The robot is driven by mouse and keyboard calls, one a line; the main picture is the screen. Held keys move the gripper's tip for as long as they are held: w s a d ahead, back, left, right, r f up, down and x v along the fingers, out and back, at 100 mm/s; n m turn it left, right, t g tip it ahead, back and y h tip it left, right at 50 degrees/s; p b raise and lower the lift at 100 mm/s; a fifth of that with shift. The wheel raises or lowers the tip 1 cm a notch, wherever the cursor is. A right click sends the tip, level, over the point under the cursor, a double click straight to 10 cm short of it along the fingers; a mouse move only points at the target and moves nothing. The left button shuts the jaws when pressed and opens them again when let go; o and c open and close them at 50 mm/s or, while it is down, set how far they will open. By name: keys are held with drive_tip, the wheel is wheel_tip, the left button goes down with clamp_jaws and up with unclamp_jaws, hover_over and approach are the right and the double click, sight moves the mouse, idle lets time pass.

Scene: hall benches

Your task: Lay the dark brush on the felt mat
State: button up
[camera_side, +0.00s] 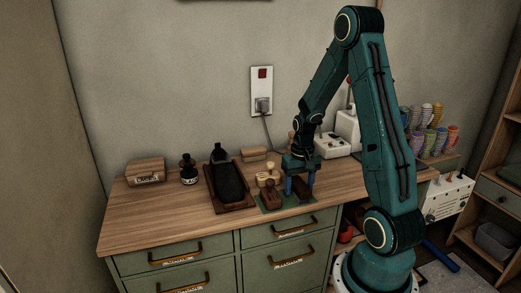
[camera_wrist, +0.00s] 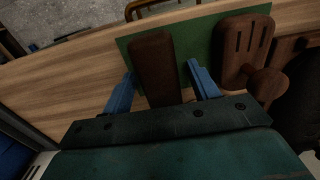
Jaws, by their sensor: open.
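The dark brush (camera_wrist: 154,62) is a dark brown block. It lies on the green felt mat (camera_wrist: 203,42) between my fingers, with its near end hidden by the gripper body. My gripper (camera_wrist: 162,75) is open, with one blue finger on each side of the brush and not clamped on it. In the side view my gripper (camera_side: 300,186) is low over the right part of the felt mat (camera_side: 287,206), and its fingers partly hide the brush.
A slotted brown wooden piece (camera_wrist: 242,45) lies on the mat beside the brush; it also shows in the side view (camera_side: 270,196). Bare bench lies at the front left.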

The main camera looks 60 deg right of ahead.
sight(300, 183)
drive_tip(key=shift+r, duration=0.1)
wheel_tip(300, 183, up, 12)
idle(0.8)
idle(0.5)
drive_tip(key=s+a+r+n+t, duration=0.2)
drive_tip(key=a+r+n, duration=0.1)
drive_tip(key=a, duration=0.5)
drive_tip(key=s+a+r+n+t, duration=0.1)
drive_tip(key=s+a+r+n, duration=0.2)
drive_tip(key=a, duration=0.5)
drive_tip(key=s+a+r+n+t, duration=0.2)
drive_tip(key=s+a+r+n, duration=0.1)
drive_tip(key=a, duration=0.6)
drive_tip(key=shift+r+t, duration=0.3)
drive_tip(key=shift+r, duration=0.3)
